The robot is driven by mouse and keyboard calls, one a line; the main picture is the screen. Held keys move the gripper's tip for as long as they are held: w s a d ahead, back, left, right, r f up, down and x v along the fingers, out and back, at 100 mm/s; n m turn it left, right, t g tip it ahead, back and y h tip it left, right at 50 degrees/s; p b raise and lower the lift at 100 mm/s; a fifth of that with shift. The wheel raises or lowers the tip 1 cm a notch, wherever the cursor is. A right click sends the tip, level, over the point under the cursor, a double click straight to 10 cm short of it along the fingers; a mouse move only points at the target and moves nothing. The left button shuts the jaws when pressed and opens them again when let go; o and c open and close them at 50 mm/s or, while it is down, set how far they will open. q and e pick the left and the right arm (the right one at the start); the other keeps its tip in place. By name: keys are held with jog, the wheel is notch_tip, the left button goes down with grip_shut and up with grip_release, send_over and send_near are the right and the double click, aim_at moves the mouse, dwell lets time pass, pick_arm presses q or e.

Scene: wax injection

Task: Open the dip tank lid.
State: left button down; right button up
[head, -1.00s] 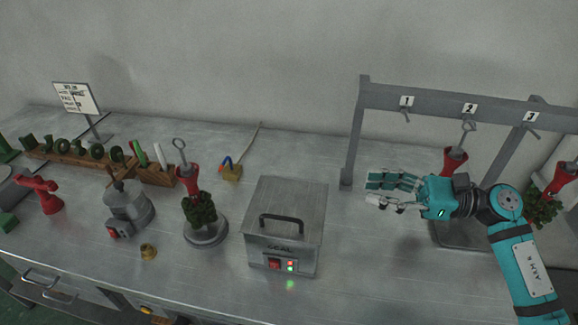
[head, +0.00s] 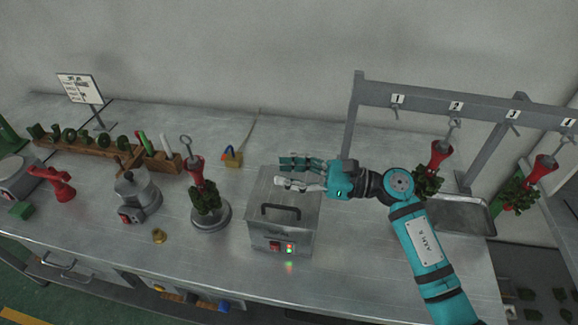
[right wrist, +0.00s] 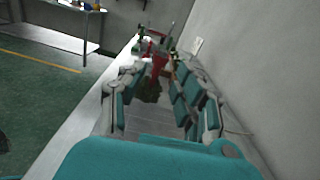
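The dip tank (head: 283,238) is a grey metal box on the bench, with a red switch and small lights on its front. Its lid (head: 262,190) lies flat and closed on top, with a dark bar handle (head: 281,212). My right gripper (head: 283,172) is above the back of the lid, behind the handle, its fingers pointing left. Its fingers are spread apart and empty, which the right wrist view (right wrist: 160,105) also shows. I cannot tell if it touches the lid. My left gripper is not in view.
A red-topped wax tree (head: 205,195) on a round base stands just left of the tank. A rack (head: 430,98) with numbered hooks and hanging trees stands at the right, above a tray (head: 455,212). A brass piece (head: 159,236) and a pot (head: 137,195) sit farther left.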

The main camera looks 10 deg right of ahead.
grip_shut()
dwell(0.4)
jog(key=c, duration=0.6)
grip_release()
jog(key=o, duration=0.6)
jog(key=v, duration=1.2)
jog(key=shift+s, duration=0.1)
